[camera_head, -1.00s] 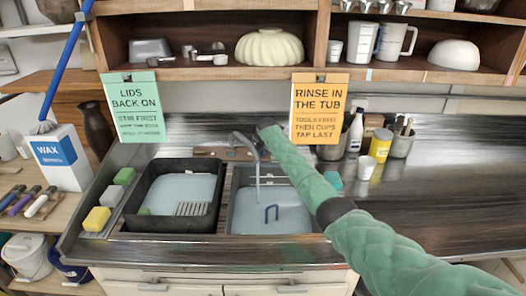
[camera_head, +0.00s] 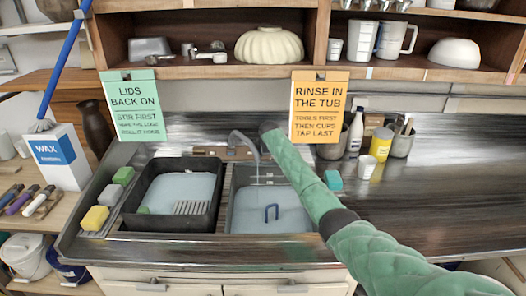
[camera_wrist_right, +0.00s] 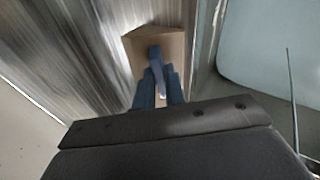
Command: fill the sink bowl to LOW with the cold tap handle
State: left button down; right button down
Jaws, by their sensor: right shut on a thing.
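The sink bowl (camera_head: 234,199) is the right basin of the sink unit, with pale blue water (camera_head: 262,214) in it. In the right wrist view, the blue tap handle (camera_wrist_right: 156,58) stands on a brown block. My right gripper (camera_wrist_right: 158,88) is shut on this handle. In the head view my green-sleeved right arm hides the gripper and handle. I cannot read a LOW mark. My left gripper is not in view.
A black tub (camera_head: 214,212) with water and a grey rack stands left of the bowl. Sponges (camera_head: 95,218) lie at its left. A white cup (camera_head: 366,167) and yellow jar (camera_head: 381,145) stand right of my arm. Orange (camera_head: 319,105) and green (camera_head: 132,107) signs hang above the counter.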

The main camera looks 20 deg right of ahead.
jog(key=shift+m, duration=0.6)
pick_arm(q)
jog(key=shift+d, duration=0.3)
pick_arm(e)
jog(key=c, duration=1.5)
grip_release()
jog(key=shift+d, duration=0.1)
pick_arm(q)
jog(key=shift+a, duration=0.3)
pick_arm(e)
jog(key=shift+o, duration=0.2)
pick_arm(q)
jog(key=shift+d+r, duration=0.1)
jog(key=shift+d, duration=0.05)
